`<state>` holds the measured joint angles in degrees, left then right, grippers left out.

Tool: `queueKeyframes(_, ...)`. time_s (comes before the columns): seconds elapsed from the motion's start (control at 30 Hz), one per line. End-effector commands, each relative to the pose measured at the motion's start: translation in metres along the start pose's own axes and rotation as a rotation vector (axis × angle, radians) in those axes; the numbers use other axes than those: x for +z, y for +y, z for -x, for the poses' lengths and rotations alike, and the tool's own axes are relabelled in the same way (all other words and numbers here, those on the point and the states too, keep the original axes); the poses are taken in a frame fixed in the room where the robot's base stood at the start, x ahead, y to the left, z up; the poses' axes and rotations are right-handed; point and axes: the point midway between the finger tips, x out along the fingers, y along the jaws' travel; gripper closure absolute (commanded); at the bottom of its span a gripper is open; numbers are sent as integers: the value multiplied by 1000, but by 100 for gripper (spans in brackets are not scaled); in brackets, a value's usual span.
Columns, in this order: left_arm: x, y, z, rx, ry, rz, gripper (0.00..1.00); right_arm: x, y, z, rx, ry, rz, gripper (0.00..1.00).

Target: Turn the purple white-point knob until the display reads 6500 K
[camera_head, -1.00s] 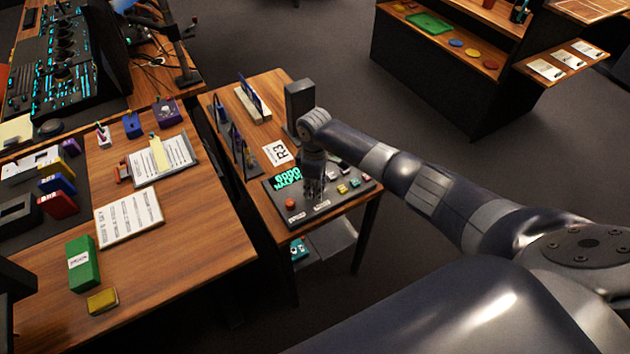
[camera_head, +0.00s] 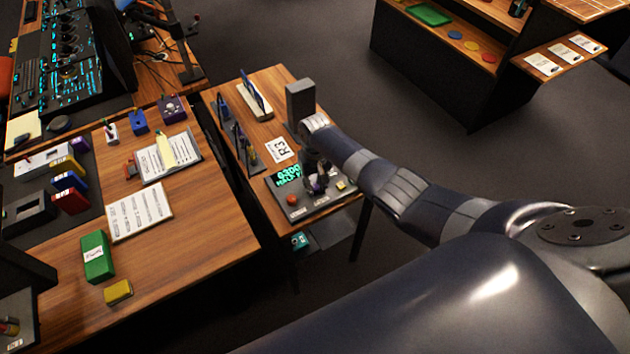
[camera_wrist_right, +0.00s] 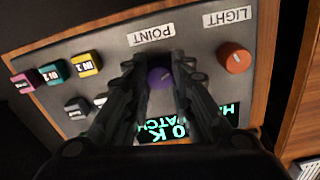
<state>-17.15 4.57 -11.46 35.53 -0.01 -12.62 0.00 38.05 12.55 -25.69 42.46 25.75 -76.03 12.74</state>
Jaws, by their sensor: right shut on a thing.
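The purple white-point knob (camera_wrist_right: 159,78) shows between the fingers of my right gripper (camera_wrist_right: 158,66) in the right wrist view, below the POINT label. My right gripper is shut on this knob. In the head view my right gripper (camera_head: 316,184) is over the grey control panel (camera_head: 322,203) and hides the knob. The green display (camera_head: 287,176) seems to read 6300 in the head view, with a second line too blurred to read surely. In the right wrist view the display (camera_wrist_right: 170,131) is upside down and partly covered by the fingers. My left gripper is not in view.
An orange knob (camera_wrist_right: 237,58) sits beside the gripper under the LIGHT label. Yellow (camera_wrist_right: 87,64), teal (camera_wrist_right: 53,74) and pink (camera_wrist_right: 24,82) buttons are on the panel's other side. A dark upright block (camera_head: 300,101) stands behind the panel.

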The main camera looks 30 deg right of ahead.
Motion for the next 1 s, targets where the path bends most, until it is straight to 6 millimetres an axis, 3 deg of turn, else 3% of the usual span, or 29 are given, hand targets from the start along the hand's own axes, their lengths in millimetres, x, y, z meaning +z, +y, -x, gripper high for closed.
queueKeyframes(0.5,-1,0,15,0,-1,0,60,-1,0,2,-1,2,-349,100)
queueKeyframes(1.0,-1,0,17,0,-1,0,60,-1,0,1,0,3,-419,100)
